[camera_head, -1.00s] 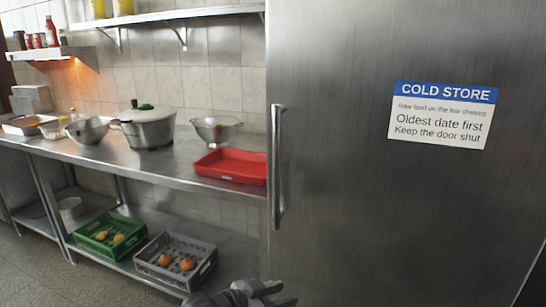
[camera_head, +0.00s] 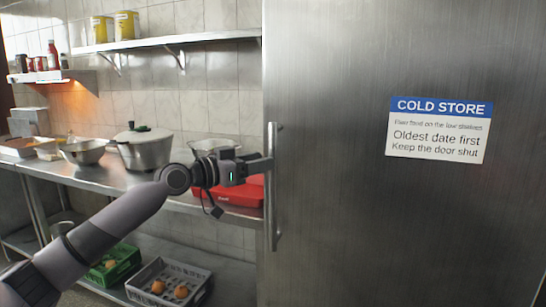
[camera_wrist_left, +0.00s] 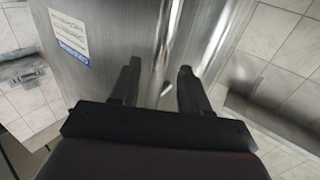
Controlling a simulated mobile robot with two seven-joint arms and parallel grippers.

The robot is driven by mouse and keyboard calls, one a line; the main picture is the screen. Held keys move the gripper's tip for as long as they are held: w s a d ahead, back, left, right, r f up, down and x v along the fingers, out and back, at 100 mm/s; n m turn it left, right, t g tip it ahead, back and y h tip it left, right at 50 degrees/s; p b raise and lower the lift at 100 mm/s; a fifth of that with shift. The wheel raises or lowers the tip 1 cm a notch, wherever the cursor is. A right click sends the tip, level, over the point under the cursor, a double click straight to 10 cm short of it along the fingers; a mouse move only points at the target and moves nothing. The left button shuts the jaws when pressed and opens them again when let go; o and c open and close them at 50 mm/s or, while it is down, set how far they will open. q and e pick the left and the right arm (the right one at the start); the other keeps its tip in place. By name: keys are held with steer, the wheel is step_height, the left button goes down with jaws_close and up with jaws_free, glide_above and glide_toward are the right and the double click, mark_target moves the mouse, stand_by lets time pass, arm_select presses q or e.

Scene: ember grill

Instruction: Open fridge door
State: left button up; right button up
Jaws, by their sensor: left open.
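The fridge door (camera_head: 370,220) is a tall brushed-steel panel with a COLD STORE sign (camera_head: 438,130); it looks shut. Its vertical bar handle (camera_head: 274,215) runs along the door's left edge. My left gripper (camera_head: 268,164) is at the upper half of the handle, its fingertips close to the bar. In the left wrist view the two fingers (camera_wrist_left: 158,85) are apart, with the shiny handle (camera_wrist_left: 165,50) showing between and beyond them. I cannot tell whether a finger touches it. My right gripper is in neither view.
A steel counter (camera_head: 100,178) stands left of the fridge, with a lidded pot (camera_head: 143,152) and a red tray (camera_head: 240,216) partly behind my left gripper. A green crate (camera_head: 115,265) and a grey crate (camera_head: 168,282) sit on the lower shelf. The space before the door looks clear.

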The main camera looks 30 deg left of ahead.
arm_select(q)
steer(key=shift+p+x, duration=0.5)
steer(key=shift+x, duration=1.85)
jaws_close()
